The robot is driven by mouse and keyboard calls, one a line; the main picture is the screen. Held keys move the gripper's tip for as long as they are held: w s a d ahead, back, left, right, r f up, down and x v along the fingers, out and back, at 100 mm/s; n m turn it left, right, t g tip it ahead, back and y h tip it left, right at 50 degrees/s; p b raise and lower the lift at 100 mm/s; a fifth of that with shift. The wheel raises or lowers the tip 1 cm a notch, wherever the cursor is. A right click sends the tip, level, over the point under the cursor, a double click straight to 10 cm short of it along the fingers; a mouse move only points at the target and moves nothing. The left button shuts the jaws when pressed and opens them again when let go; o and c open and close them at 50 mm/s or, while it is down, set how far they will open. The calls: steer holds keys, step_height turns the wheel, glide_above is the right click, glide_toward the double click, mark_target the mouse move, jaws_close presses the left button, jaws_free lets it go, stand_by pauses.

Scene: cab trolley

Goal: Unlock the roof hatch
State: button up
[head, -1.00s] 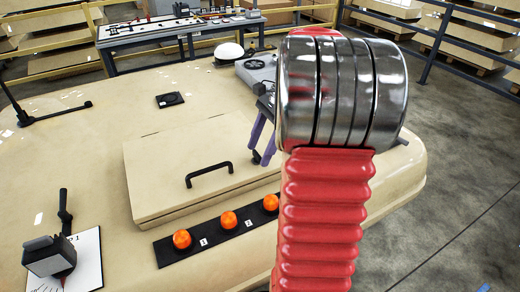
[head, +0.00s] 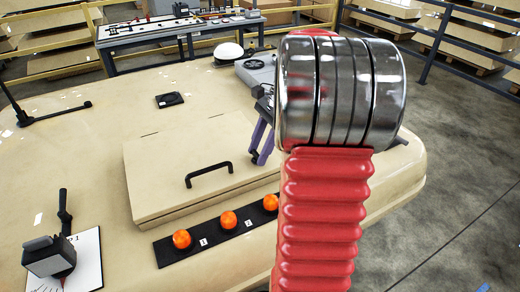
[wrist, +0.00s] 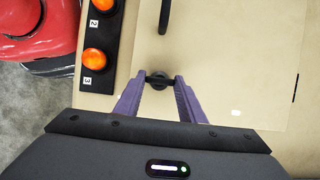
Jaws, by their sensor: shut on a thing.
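The roof hatch (head: 190,150) is a beige raised panel with a black bar handle (head: 208,173). It lies flat and looks closed. In the wrist view the hatch surface (wrist: 225,60) spans the middle, with the handle (wrist: 163,17) at the top. A small black latch knob (wrist: 158,80) sits between the purple fingertips of my gripper (wrist: 160,83). The gripper is shut on this knob. In the head view my gripper (head: 259,157) is at the hatch's right edge, partly hidden behind my red and chrome arm, and the knob cannot be made out.
A black strip with orange lamps (head: 228,219) runs along the hatch's near side. A grey-black lever device (head: 42,255) stands on a white plate at the lower left. A cluttered bench (head: 180,28) and yellow rails are behind. The beige roof left of the hatch is mostly clear.

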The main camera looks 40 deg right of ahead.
steer(key=shift+d, duration=0.1)
steer(key=shift+n, duration=0.3)
steer(key=n+g, duration=0.1)
steer(key=n, duration=0.2)
steer(key=shift+w+g, duration=0.15)
steer(key=shift+g, duration=0.15)
steer(key=n, duration=0.2)
steer(key=n+g, duration=0.1)
steer(key=n, duration=0.2)
steer(key=shift+w+g, duration=0.15)
steer(key=shift+g, duration=0.15)
steer(key=n, duration=0.1)
steer(key=n+g+h, duration=0.1)
steer(key=n, duration=0.2)
steer(key=shift+w+a+g, duration=0.1)
steer(key=shift+a+g, duration=0.15)
steer(key=shift+g, duration=0.05)
steer(key=n+h, duration=0.1)
steer(key=n, duration=0.1)
steer(key=n+h, duration=0.1)
steer(key=n, duration=0.2)
steer(key=shift+a+g, duration=0.15)
steer(key=shift+g, duration=0.25)
steer(key=shift+n, duration=0.3)
steer(key=o, duration=1)
